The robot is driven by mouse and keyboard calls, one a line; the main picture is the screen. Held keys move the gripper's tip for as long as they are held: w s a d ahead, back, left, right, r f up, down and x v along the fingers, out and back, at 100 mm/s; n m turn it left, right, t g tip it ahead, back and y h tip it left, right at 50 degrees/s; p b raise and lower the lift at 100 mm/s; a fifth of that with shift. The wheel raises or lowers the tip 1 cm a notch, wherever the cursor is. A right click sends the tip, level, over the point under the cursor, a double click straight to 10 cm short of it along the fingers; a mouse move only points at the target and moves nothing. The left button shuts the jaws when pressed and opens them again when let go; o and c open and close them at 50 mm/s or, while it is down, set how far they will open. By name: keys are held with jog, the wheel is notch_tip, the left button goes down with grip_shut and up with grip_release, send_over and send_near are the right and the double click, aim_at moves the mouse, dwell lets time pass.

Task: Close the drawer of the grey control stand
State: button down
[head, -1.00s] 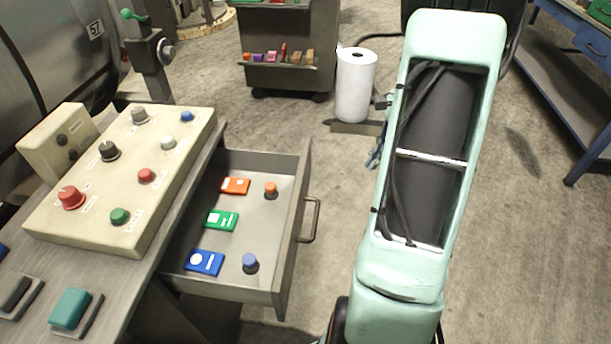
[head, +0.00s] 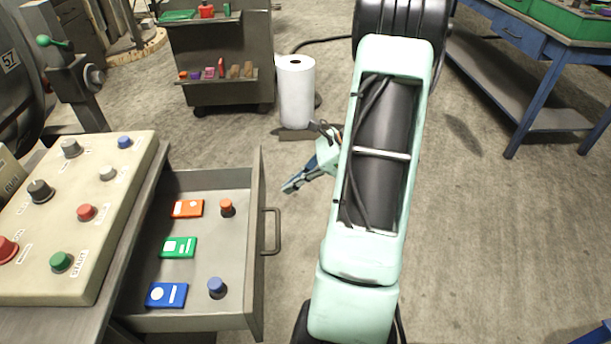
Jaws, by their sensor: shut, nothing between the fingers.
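The grey control stand (head: 75,322) is at the left in the head view. Its drawer (head: 205,182) is pulled out to the right, with a bar handle (head: 276,231) on its front panel. Inside lie an orange card (head: 187,209), a green card (head: 178,247), a blue card (head: 166,295), an orange knob (head: 227,208) and a blue knob (head: 216,287). My gripper (head: 288,188) is shut and empty. In the picture it shows just right of the drawer front, above and right of the handle, apart from it. My arm hides part of the wrist.
A cream button panel (head: 90,190) sits on the stand. A white paper roll (head: 296,92) stands on the floor behind my gripper. A grey tool cart (head: 225,95) is at the back, and a blue workbench (head: 520,80) at the right.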

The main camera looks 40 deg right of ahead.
jog(key=shift+w+a+f, duration=0.1)
jog(key=shift+w+a, duration=0.55)
jog(key=shift+a, duration=0.3)
jog(key=shift+w+a+f, duration=0.1)
jog(key=shift+w+a, duration=0.5)
jog(key=shift+a, duration=0.3)
jog(key=shift+a, duration=0.1)
jog(key=w+a, duration=0.4)
jog(key=a, duration=0.2)
jog(key=w+a, duration=0.4)
jog(key=a, duration=0.3)
jog(key=w+a+p, duration=0.1)
jog(key=w+a, duration=0.4)
jog(key=a, duration=0.1)
jog(key=shift+w+a, duration=0.1)
jog(key=shift+a, duration=0.15)
jog(key=shift+w+a+r, duration=0.1)
jog(key=shift+w+a, duration=0.05)
jog(key=shift+a, duration=0.15)
jog(key=shift+w+a, duration=0.1)
jog(key=shift+r, duration=0.1)
